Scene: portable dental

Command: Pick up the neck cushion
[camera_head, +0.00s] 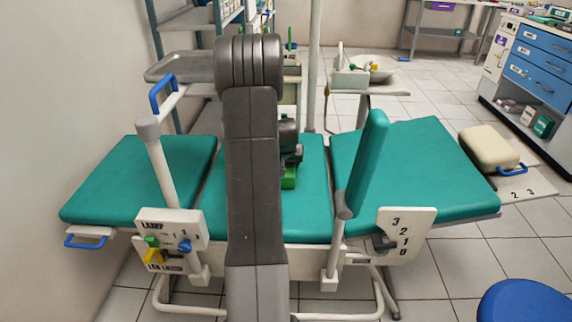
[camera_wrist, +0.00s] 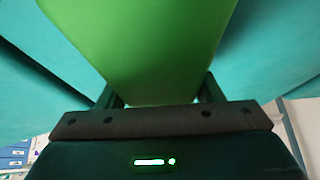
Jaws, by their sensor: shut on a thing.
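The neck cushion appears to be the bright green block (camera_wrist: 140,45) that fills the upper middle of the wrist view. My gripper (camera_wrist: 162,92) has one finger on each side of it and is shut on it. In the head view a small green part of the cushion (camera_head: 289,178) shows below my dark gripper (camera_head: 291,155), over the middle section of the teal couch (camera_head: 310,215). My own arm hides much of the gripper and cushion there. I cannot tell whether the cushion touches the couch.
A raised teal pad (camera_head: 368,155) stands tilted right of my arm. A white post (camera_head: 158,165) and a control panel (camera_head: 172,228) are at left. A beige pad (camera_head: 488,146) lies beyond the couch's right end. A blue stool (camera_head: 525,303) is at front right.

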